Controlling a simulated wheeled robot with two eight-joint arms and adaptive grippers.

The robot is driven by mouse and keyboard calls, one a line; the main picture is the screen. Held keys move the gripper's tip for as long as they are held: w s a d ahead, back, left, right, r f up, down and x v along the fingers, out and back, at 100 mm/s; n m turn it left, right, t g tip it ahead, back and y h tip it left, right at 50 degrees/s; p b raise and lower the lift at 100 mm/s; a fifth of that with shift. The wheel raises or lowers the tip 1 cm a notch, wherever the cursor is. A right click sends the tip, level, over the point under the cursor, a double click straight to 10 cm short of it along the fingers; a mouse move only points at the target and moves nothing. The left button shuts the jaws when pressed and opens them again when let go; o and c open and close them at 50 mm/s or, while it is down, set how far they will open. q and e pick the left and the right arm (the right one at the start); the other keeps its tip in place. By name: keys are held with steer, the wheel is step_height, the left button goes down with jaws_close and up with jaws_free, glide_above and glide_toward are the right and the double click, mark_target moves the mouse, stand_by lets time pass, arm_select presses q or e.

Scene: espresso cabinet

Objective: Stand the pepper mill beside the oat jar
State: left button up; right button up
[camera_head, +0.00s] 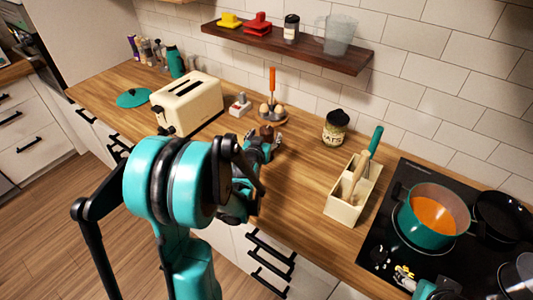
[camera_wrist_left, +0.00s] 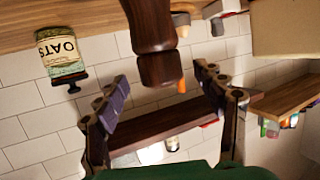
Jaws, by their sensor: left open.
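The dark brown pepper mill (camera_wrist_left: 152,28) stands upright on the counter, though the left wrist view shows it upside down. Its rounded knob (camera_head: 267,130) shows beside my left gripper in the head view. My left gripper (camera_head: 263,143) is open. In the wrist view its fingers (camera_wrist_left: 161,78) are spread on either side of the mill's top, with gaps visible. The oat jar (camera_head: 335,128), with a dark lid and cream label, stands farther right near the wall; it also shows in the wrist view (camera_wrist_left: 62,55). My right gripper (camera_head: 400,272) is barely visible over the cooktop, its jaws unclear.
A cream utensil box (camera_head: 344,212) stands in front of the oat jar. A teal pot (camera_head: 432,226) is on the cooktop. Bare counter (camera_head: 306,160) lies between gripper and jar.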

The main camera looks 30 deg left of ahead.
arm_select(q)
steer(key=x, duration=0.3)
steer(key=shift+w+a+f+b, duration=0.15)
steer(key=shift+w+f+b, duration=0.05)
steer(key=shift+w+b, duration=0.1)
steer(key=shift+s+r, duration=0.1)
steer(key=shift+s, duration=0.05)
steer(key=c, duration=0.5)
jaws_close()
steer(key=shift+r, duration=0.15)
